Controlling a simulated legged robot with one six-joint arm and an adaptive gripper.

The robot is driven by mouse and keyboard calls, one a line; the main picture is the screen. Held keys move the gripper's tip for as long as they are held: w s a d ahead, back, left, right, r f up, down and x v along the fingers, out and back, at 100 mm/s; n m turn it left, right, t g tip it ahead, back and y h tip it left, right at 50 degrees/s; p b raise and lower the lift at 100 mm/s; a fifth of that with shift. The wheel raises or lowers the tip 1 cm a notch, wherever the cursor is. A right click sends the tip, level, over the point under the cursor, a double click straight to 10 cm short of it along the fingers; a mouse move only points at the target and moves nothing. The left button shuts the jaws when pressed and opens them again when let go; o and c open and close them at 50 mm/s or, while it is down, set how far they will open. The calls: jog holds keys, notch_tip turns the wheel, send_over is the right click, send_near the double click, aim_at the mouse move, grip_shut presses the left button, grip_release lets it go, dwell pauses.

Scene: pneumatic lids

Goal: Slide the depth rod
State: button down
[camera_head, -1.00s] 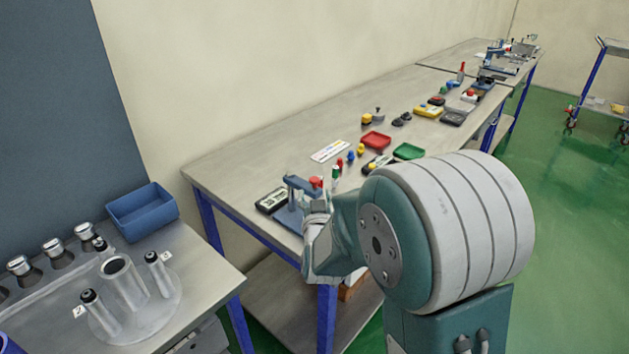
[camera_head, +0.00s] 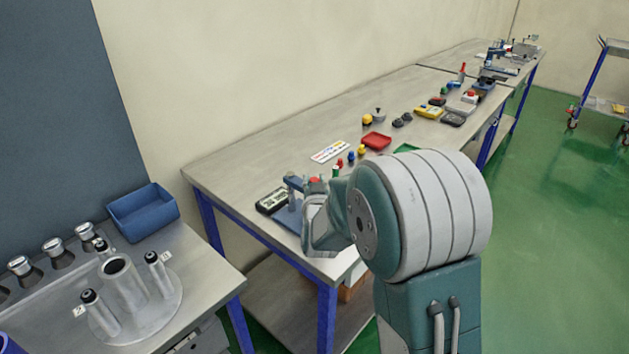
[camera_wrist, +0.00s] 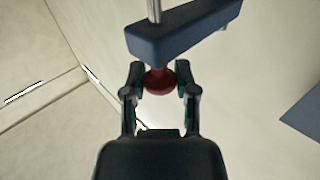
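The depth gauge has a dark blue bridge, which shows in the wrist view (camera_wrist: 180,32). A shiny metal rod (camera_wrist: 154,10) rises from the bridge at the top of that view. A round red knob (camera_wrist: 160,82) is on the near side of the bridge, between my fingertips. My gripper (camera_wrist: 161,78) is open around the knob, with one finger on each side; I cannot tell whether they touch it. In the head view the blue gauge (camera_head: 291,184) stands near the bench's front corner, partly hidden by my gripper (camera_head: 308,208).
A dark-framed display (camera_head: 272,201) lies left of the gauge on the bench (camera_head: 230,170). Small coloured knobs, a red tray (camera_head: 376,140) and a white card (camera_head: 330,151) lie behind it. A steel table with a blue bin (camera_head: 143,213) is at left.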

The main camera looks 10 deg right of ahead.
notch_tip(320, 180, up, 7)
jog(key=shift+w+r, duration=0.1)
jog(key=shift+r, duration=0.05)
dwell(0.4)
jog(key=shift+c, duration=2)
grip_release()
jog(key=shift+a, duration=0.1)
jog(key=s+a, duration=0.2)
jog(key=s, duration=0.9)
jog(key=shift+s+f, duration=0.2)
jog(key=shift+s, duration=0.2)
